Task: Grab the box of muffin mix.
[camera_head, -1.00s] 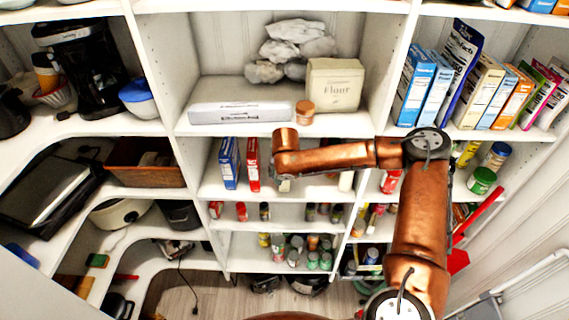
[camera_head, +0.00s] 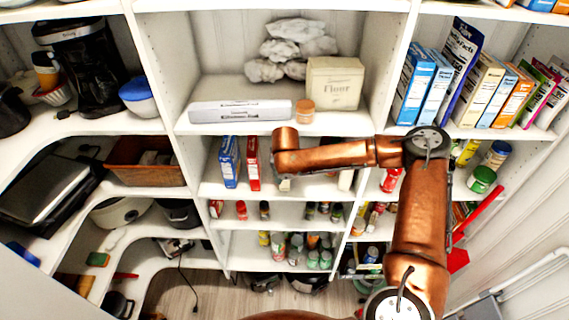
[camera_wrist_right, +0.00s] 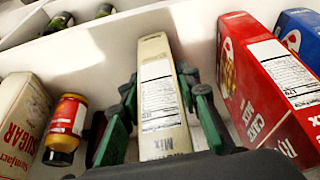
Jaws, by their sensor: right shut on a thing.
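A pale cream box (camera_wrist_right: 158,105) with a nutrition label and the word "Mix" on its narrow side stands between my right gripper's fingers in the right wrist view; the rest of its name is hidden or unreadable. My right gripper (camera_wrist_right: 162,90) is shut on this box, a green-padded finger on each side. In the head view my copper right arm reaches in front of the middle shelf and mostly hides the gripper and the box. My left gripper is not in view.
A red cake mix box (camera_wrist_right: 265,85) and a blue box (camera_wrist_right: 301,38) stand right of the held box.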

